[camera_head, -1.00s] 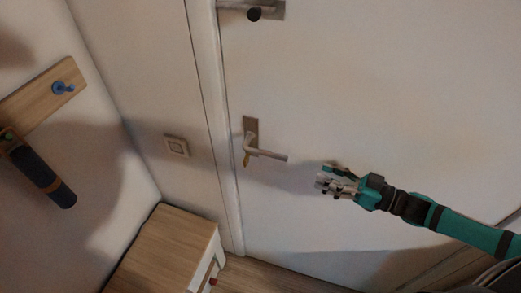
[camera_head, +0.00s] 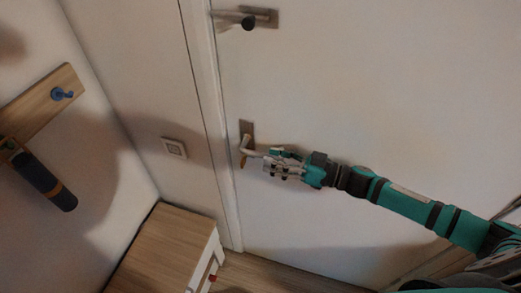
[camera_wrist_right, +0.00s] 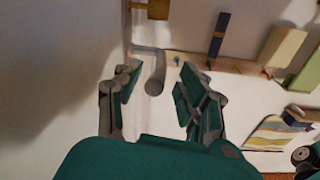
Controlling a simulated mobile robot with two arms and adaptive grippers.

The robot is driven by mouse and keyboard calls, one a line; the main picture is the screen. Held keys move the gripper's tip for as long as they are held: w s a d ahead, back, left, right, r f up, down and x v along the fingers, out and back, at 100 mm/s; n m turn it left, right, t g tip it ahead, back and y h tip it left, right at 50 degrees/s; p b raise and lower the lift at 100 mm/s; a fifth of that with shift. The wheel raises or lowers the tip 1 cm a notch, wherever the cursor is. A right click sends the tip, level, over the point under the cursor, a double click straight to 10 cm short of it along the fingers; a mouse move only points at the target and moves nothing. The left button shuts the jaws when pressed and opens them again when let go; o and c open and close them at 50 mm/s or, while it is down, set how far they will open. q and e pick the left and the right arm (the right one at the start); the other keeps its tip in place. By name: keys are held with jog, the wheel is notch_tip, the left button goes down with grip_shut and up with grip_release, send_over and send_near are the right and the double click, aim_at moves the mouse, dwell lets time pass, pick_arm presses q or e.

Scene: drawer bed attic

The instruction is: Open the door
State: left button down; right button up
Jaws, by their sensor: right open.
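The white door (camera_head: 380,90) fills the middle and right of the head view and looks closed. Its lower metal lever handle (camera_head: 246,145) sits near the door's left edge, with a small brass-coloured key below the pivot. My right gripper (camera_head: 268,163) is at the lever's free end and hides it in the head view. In the right wrist view, the grey lever (camera_wrist_right: 155,75) stands between the two spread fingers of my right gripper (camera_wrist_right: 160,70). The fingers are open; I see no clear contact. My left gripper is out of view.
A second metal handle (camera_head: 262,18) is higher on the door. A light switch (camera_head: 174,147) is on the wall left of the frame. A wooden-topped cabinet (camera_head: 165,250) stands below it. A hook rail (camera_head: 45,98) hangs at the left.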

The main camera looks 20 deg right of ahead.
aim_at(261, 155)
jog(key=shift+p+x, duration=0.4)
jog(key=shift+x, duration=1.75)
jog(key=shift+c, duration=0.2)
grip_shut()
